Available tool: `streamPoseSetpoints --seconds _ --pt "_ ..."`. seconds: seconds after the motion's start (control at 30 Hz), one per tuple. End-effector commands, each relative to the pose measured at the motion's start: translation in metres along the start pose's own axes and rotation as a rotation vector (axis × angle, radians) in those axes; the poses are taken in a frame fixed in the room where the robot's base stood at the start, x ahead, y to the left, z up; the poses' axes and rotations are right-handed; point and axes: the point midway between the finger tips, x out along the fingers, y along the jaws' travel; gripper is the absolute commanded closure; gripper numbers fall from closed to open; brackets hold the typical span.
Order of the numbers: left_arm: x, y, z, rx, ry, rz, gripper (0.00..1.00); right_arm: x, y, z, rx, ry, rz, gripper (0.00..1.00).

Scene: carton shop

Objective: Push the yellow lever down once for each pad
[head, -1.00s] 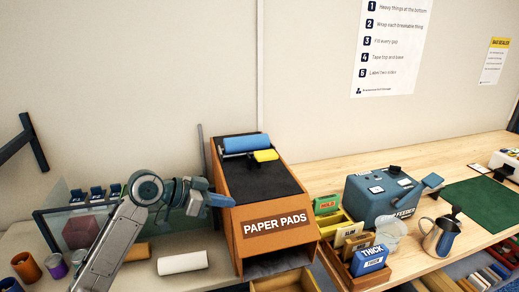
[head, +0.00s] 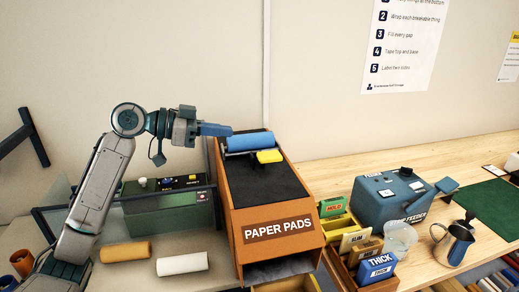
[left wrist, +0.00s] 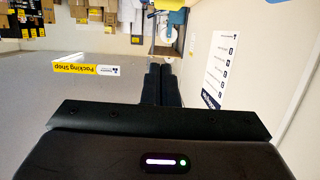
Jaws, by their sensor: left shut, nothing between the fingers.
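The orange-brown paper pads dispenser (head: 277,230) stands in the middle of the head view, with a sloping black top. The yellow lever (head: 269,156) sits near its upper end, just below a blue roll (head: 249,142). My left gripper (head: 229,130) is shut and empty, at the upper left of the dispenser. Its tips appear close to the roll's left end and left of the lever; whether they touch the roll I cannot tell. The shut fingers also show in the left wrist view (left wrist: 161,84). Grey material (head: 280,268) shows in the dispenser's lower opening. My right gripper is out of view.
A white roll (head: 182,264) and a brown roll (head: 126,252) lie left of the dispenser. A dark green box with controls (head: 170,207) stands behind them. Small cartons, a blue feeder (head: 390,198) and a metal jug (head: 453,243) are to the right.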

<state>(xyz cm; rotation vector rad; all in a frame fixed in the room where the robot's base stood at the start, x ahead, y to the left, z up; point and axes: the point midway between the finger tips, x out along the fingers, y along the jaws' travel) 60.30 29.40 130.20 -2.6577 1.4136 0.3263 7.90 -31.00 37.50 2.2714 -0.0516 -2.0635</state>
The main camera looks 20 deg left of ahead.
Motion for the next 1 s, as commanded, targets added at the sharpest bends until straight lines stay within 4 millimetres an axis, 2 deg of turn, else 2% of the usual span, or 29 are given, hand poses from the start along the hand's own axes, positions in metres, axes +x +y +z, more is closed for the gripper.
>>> streamPoseSetpoints --seconds 0.27,0.7,0.8,1.0 --pt "0.032 0.001 -0.004 -0.003 0.003 0.003 1.00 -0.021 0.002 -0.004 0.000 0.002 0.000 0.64" --pt "0.098 0.001 -0.004 -0.004 0.001 0.003 1.00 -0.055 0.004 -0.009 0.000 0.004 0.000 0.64" --pt "0.100 0.000 0.014 -0.006 -0.004 0.000 1.00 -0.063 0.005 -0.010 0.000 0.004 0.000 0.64" --pt "0.104 0.000 0.033 -0.003 -0.002 0.000 1.00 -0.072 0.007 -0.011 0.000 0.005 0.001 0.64"
